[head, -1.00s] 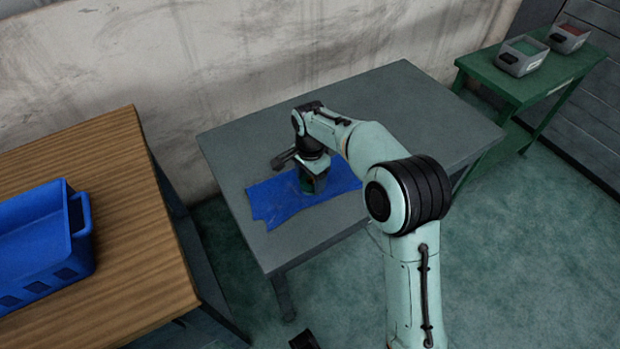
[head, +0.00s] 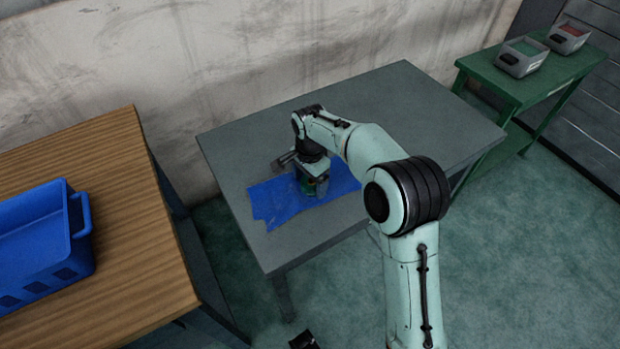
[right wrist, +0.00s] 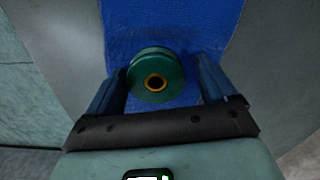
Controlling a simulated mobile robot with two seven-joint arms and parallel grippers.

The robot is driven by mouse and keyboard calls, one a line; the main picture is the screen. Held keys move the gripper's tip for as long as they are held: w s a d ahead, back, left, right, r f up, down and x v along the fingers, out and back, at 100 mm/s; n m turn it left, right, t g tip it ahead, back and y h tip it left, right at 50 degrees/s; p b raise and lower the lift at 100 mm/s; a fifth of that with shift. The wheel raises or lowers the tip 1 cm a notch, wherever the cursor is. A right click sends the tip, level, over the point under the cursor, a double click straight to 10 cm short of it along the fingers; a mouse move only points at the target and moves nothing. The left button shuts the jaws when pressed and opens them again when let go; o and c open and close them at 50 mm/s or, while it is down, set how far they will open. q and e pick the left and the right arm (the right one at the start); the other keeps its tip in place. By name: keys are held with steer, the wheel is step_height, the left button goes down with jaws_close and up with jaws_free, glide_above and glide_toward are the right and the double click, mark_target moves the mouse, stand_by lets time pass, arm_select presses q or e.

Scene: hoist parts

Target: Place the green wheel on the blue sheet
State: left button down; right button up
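The green wheel (right wrist: 155,75), with a yellow-rimmed dark hub, is over the blue sheet (right wrist: 165,22) in the right wrist view and seems to rest on it. My right gripper (right wrist: 164,72) is open, its fingers on either side of the wheel; a clear gap shows on the right and a narrower one on the left. In the head view the right gripper (head: 313,188) points down over the blue sheet (head: 270,203) and mostly hides the wheel (head: 307,187). A small dark part at the bottom edge may be my left gripper (head: 303,340); its fingers cannot be made out.
The sheet lies on a grey table (head: 400,95), otherwise clear. A wooden table (head: 125,230) with a blue crate (head: 75,255) stands at left. A green table (head: 520,88) at back right holds two grey bins, one green inside (head: 522,57) and one red inside (head: 568,37).

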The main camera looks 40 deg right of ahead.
mark_target(311, 181)
steer(key=shift+s+f, duration=0.3)
steer(key=shift+f, duration=0.05)
step_height(311, 181, up, 14)
steer(key=p, duration=0.3)
steer(key=shift+w+f, duration=0.15)
steer(key=shift+f, duration=0.05)
